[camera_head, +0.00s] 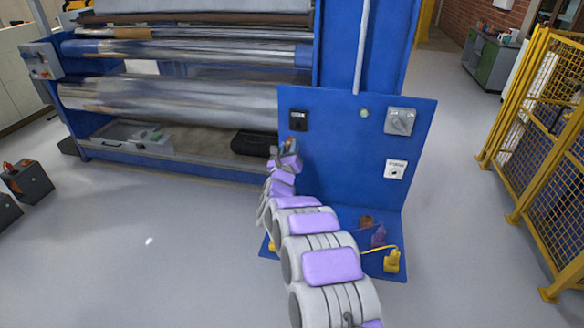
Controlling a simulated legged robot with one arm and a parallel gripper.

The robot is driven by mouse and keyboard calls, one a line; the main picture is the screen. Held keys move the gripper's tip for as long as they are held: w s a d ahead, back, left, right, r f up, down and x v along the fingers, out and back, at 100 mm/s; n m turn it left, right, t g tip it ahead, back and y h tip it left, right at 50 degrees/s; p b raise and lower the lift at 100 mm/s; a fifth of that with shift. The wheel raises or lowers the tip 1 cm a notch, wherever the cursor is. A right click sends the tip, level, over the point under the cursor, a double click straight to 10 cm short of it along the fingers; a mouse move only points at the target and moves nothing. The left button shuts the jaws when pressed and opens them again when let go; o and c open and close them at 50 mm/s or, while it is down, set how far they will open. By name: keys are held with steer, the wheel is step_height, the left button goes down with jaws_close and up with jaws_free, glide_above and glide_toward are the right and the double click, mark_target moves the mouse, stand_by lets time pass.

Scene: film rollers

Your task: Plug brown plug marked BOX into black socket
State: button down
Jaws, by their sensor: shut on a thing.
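The black socket (298,120) is at the upper left of the blue upright panel (345,140). My gripper (287,149) is just below the socket, in front of the panel's left edge, and apart from it in the picture. It is shut on a small brown thing (291,142), which appears to be the brown plug. The BOX marking is too small to read. The plug's tilt and its distance from the panel cannot be told. My arm hides part of the panel's base.
A grey switch (400,121) and a white socket (396,169) are on the panel's right side. A purple plug (378,236), a yellow plug (392,261) and a brown piece (366,220) are on the blue base. Yellow fencing (530,130) stands right.

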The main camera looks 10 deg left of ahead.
steer(key=w, duration=0.7)
steer(key=shift+w+r, duration=0.15)
steer(key=shift+w, duration=0.2)
steer(key=shift+a, duration=0.1)
steer(key=shift+b, duration=2.15)
stand_by(1.0)
steer(key=shift+w+r+p, duration=0.15)
steer(key=shift+w+p, duration=0.5)
steer(key=shift+p, duration=0.4)
steer(key=c, duration=0.8)
jaws_free()
steer(key=shift+o, duration=0.2)
